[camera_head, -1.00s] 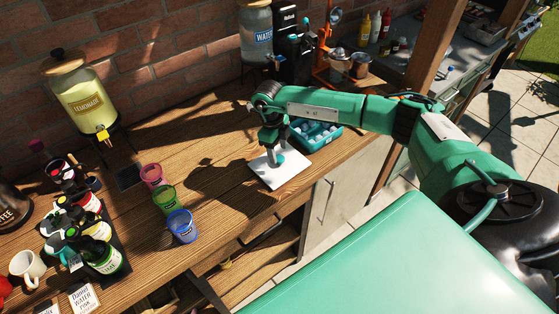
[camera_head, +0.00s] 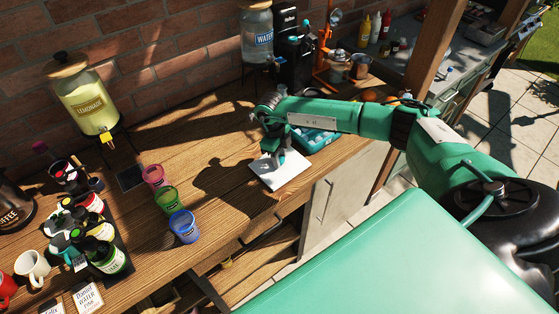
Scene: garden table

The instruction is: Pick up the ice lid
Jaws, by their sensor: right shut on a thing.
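The ice lid (camera_head: 290,178) is a flat white square panel at the front edge of the wooden counter, just left of the teal ice box (camera_head: 318,138). My right gripper (camera_head: 279,158) points down at the middle of the lid and is shut on its handle, which is mostly hidden by the fingers. Whether the lid rests on the counter or hangs just above it is hard to tell. The ice box is partly hidden behind my right arm. My left gripper is not in view.
Pink (camera_head: 154,176), green (camera_head: 168,199) and blue (camera_head: 184,226) cups stand left of the lid. Bottles (camera_head: 104,256) in a dark holder and mugs (camera_head: 32,266) are at far left. A lemonade dispenser (camera_head: 85,100) and water dispenser (camera_head: 257,35) stand at the back.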

